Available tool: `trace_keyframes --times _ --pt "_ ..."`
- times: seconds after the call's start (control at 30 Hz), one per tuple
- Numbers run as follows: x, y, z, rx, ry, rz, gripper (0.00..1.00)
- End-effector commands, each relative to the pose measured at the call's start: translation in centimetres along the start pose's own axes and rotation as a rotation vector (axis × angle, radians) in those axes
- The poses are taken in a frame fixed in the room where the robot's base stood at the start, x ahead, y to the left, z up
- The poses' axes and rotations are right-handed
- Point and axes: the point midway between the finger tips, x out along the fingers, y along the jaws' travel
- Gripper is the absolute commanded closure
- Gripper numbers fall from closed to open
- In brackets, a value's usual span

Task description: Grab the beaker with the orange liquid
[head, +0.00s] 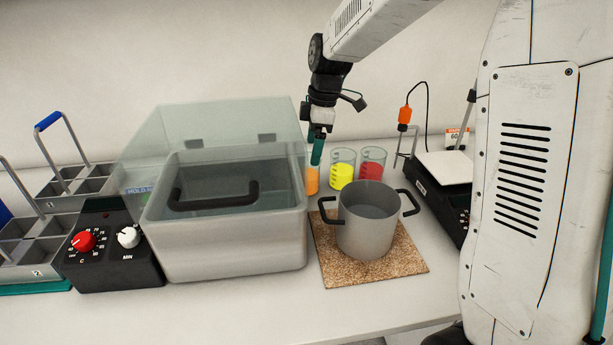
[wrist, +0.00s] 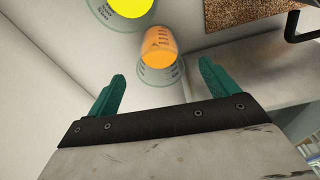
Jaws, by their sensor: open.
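The beaker with the orange liquid (head: 312,181) stands at the back of the counter, just right of the lidded bath. My gripper (head: 317,150) points down above it in the head view and partly covers its upper part. In the wrist view the orange beaker (wrist: 160,48) lies ahead, roughly centred between the two teal fingers of my open gripper (wrist: 162,88). The fingers are apart and nothing is held. How far the fingertips are from the beaker's rim is hard to tell.
A yellow beaker (head: 342,170) and a red beaker (head: 371,164) stand just right of the orange one. A grey pot (head: 366,235) on a cork mat (head: 407,262) is in front. The bath (head: 228,246) with its raised clear lid (head: 215,125) is close on the left.

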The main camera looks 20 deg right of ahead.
Motion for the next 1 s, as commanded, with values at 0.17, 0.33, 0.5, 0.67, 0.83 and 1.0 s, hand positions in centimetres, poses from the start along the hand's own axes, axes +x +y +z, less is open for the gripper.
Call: trace_keyframes --times 0.17,0.33,0.5,0.67,0.83,1.0 --pt "2.0 0.1 -0.1 -0.009 0.000 -0.003 0.14" --pt "4.0 0.1 -0.5 -0.009 -0.001 -0.005 0.14" --pt "6.5 0.2 -0.9 -0.006 -0.001 -0.004 0.14" --pt "7.7 0.2 -0.9 -0.006 0.000 -0.002 0.14" --pt "7.7 0.2 -0.9 -0.006 0.001 -0.001 0.14" --pt "7.7 0.2 -0.9 -0.006 0.000 -0.001 0.50"
